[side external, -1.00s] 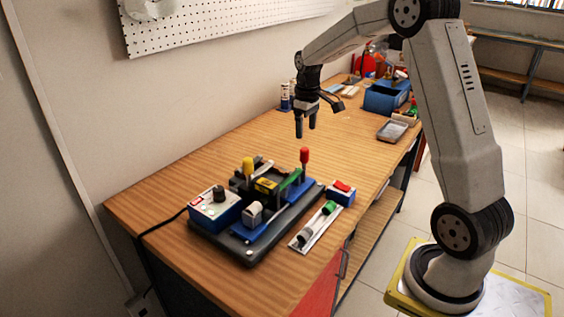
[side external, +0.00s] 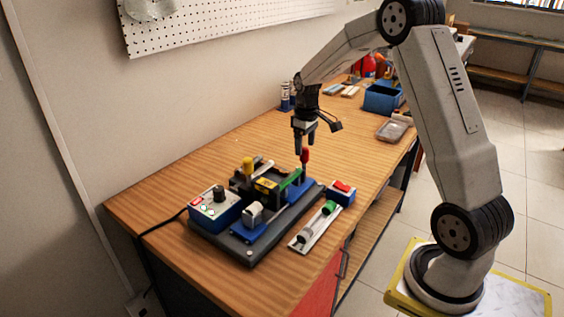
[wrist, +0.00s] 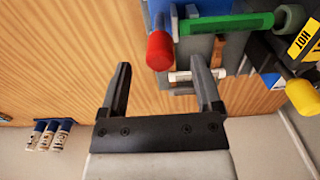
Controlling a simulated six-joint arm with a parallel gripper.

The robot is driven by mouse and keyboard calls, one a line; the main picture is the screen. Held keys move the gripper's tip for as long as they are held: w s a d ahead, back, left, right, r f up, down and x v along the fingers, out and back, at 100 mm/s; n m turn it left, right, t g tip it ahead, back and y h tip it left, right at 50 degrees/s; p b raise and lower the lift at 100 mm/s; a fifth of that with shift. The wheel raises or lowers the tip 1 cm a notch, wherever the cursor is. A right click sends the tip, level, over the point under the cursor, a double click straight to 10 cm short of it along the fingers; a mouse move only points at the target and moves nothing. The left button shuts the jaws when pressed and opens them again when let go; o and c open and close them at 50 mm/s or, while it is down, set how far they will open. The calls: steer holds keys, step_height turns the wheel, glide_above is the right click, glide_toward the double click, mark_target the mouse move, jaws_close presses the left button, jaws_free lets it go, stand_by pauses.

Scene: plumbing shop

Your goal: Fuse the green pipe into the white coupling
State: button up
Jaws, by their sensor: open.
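The green pipe (side external: 290,181) lies in the clamp on the dark fusion jig. It also shows level across the top of the wrist view (wrist: 225,23). The white coupling (side external: 253,211) sits on a blue block at the jig's near end, apart from the pipe. A black heater (side external: 265,185) with a yellow label stands between them. My gripper (side external: 304,149) is open and empty, pointing down just above a red-knobbed lever (side external: 305,156). In the wrist view, the red knob (wrist: 160,50) lies between and just beyond my fingertips (wrist: 161,63).
A yellow knob (side external: 248,165) rises from the jig. A blue control box (side external: 214,208) is at its left.

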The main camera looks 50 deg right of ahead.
mark_target(305, 149)
steer(key=shift+f, duration=1.9)
steer(key=c, duration=1)
